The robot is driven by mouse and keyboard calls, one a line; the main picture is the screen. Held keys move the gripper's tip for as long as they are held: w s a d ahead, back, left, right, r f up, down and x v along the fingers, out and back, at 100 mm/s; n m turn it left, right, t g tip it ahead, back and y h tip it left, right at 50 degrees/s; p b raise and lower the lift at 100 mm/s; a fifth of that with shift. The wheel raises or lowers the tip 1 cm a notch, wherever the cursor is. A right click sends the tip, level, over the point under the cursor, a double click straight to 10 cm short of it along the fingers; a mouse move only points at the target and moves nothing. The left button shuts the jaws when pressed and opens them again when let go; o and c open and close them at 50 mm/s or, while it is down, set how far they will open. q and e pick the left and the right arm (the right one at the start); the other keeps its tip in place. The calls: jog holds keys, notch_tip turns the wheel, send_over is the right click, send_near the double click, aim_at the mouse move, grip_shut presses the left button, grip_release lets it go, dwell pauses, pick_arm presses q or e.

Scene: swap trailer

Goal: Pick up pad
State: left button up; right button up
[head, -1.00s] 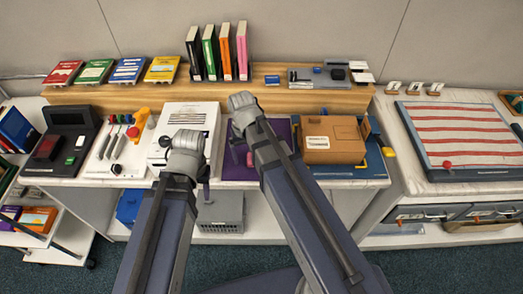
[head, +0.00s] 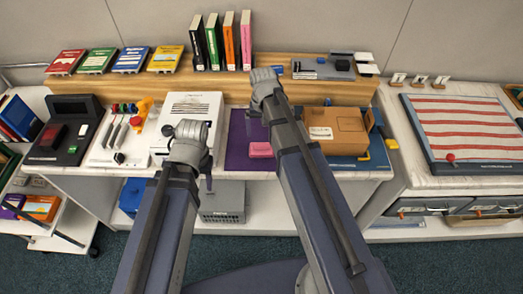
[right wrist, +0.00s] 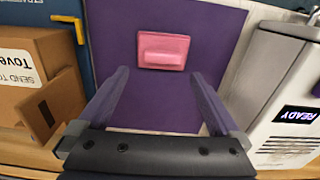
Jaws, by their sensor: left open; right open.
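A small pink pad (head: 260,150) lies on a purple mat (head: 238,160) at the front middle of the table. In the right wrist view the pink pad (right wrist: 163,51) lies flat on the purple mat (right wrist: 205,20), ahead of my right gripper (right wrist: 160,74). That gripper's two fingers are spread, with only mat between them, and the pad is beyond the tips. In the head view my right gripper (head: 254,124) is mostly hidden by its arm, behind the pad. My left gripper (head: 208,184) is low in front of the table edge, largely hidden by its wrist, with nothing seen in it.
A cardboard box (head: 337,130) stands right of the mat, and a white device (head: 190,108) stands left of it. A wooden shelf (head: 225,90) with books runs along the back. A grey crate (head: 223,203) is below the table. A striped board (head: 463,128) lies on the right table.

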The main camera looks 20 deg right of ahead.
aim_at(262, 144)
jog(key=shift+s+a+f+b, duration=0.15)
jog(key=shift+f+b, duration=1.1)
jog(key=shift+f, duration=0.05)
jog(key=shift+s+a+f+b, duration=0.1)
jog(key=shift+s+f+b, duration=0.05)
jog(key=shift+f+b, duration=1.15)
jog(key=shift+r, duration=0.1)
jog(key=c, duration=1.3)
notch_tip(262, 144, up, 10)
jog(key=p, duration=1)
